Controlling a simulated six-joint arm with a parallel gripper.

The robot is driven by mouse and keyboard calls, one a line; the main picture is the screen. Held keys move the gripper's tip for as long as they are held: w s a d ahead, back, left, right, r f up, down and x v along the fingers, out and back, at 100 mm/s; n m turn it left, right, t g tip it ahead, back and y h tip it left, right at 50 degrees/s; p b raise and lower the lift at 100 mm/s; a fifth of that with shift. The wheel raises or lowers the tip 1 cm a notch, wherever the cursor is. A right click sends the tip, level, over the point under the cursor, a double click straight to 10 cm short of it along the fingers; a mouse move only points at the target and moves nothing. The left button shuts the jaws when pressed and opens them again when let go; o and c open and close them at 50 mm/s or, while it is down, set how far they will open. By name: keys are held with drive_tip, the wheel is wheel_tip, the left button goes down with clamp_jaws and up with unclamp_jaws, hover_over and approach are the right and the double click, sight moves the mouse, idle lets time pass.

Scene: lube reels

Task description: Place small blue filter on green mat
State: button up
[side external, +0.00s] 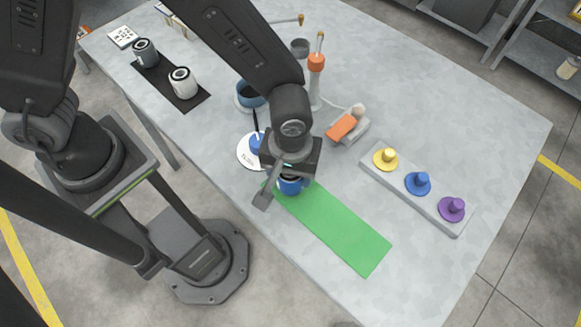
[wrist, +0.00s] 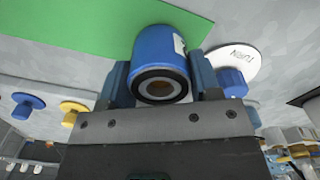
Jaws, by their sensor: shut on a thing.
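The small blue filter (side external: 291,187) is a short blue cylinder with a dark ring at one end and a white label. My gripper (side external: 281,192) is shut on it at the near left end of the green mat (side external: 340,235). In the wrist view the filter (wrist: 161,52) sits between the two fingers of my gripper (wrist: 160,85), its dark open end facing the camera. The green mat (wrist: 60,25) shows behind and to the left of it. I cannot tell whether the filter touches the mat. The rest of the mat is bare.
A white disc (side external: 246,158) with a blue knob lies beside my gripper. A grey tray (side external: 400,194) carries yellow, blue and purple knobbed discs. An orange block (side external: 342,127) and an orange-topped stand (side external: 316,75) are behind. A black mat (side external: 198,101) holds two filters at left.

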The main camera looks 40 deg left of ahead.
drive_tip(key=shift+f, duration=0.15)
drive_tip(key=o, duration=1.1)
wheel_tip(320, 180, up, 13)
drive_tip(key=shift+a+f, duration=0.1)
drive_tip(key=shift+f, duration=0.1)
